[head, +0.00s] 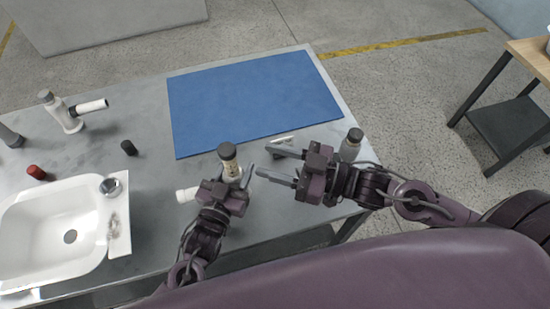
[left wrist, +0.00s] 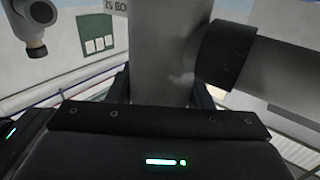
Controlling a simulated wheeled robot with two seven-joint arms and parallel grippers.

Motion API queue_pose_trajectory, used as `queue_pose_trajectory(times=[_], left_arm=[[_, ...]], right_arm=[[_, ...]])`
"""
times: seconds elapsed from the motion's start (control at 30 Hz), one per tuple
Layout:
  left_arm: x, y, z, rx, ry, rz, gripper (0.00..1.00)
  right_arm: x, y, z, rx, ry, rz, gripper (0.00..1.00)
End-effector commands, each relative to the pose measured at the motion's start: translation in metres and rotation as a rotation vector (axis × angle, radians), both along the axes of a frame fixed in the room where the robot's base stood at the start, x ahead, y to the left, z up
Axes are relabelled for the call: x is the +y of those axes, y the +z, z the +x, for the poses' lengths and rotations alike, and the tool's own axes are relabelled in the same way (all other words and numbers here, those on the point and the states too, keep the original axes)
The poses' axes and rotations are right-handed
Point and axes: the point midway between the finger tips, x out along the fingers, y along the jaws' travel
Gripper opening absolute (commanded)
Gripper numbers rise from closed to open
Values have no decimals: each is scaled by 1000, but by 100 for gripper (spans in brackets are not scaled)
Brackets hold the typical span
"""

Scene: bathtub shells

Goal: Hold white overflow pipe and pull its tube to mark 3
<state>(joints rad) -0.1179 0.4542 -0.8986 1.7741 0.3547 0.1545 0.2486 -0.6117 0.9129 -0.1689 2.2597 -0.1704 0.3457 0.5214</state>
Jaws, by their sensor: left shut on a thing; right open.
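My left gripper (head: 232,180) is shut on the white overflow pipe (head: 232,168), which stands above the near side of the table. The pipe has a dark cap on top, and a white end (head: 186,194) sticks out to the left. In the left wrist view the held pipe (left wrist: 160,50) is a thick pale cylinder with a side branch and a black ring at their joint. My right gripper (head: 264,160) is open and empty, just right of the pipe, its fingers pointing left towards it. The marks on the tube are too small to read.
A similar white pipe (head: 65,118) stands at the back left. A white basin (head: 50,235), a red cap (head: 36,172) and a black cap (head: 129,148) are on the left. A blue mat (head: 250,100) lies behind. A dark-capped part (head: 352,143) is behind my right arm.

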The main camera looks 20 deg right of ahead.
Motion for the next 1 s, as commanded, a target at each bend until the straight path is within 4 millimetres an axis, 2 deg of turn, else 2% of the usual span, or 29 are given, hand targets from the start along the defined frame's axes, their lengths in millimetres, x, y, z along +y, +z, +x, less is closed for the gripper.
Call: queue_pose_trajectory(times=[0.13, 0.17, 0.33, 0.67, 0.77, 1.0], left_arm=[[0, 0, 0, 0, 0, 0, 20], [0, 0, 0, 0, 0, 0, 48], [0, 0, 0, 0, 0, 0, 71], [2, 0, -2, 1, 0, 1, 71], [8, -2, -11, 2, 0, 2, 71], [36, -2, -53, 5, -1, 3, 71]], right_arm=[[0, 0, 0, 0, 0, 0, 43], [0, 0, 0, 0, 0, 0, 43], [0, 0, 0, 1, 0, 1, 43], [0, 0, 0, 1, 0, 1, 43], [0, 0, 0, 1, 0, 1, 43], [0, 0, 0, 1, 0, 1, 43]])
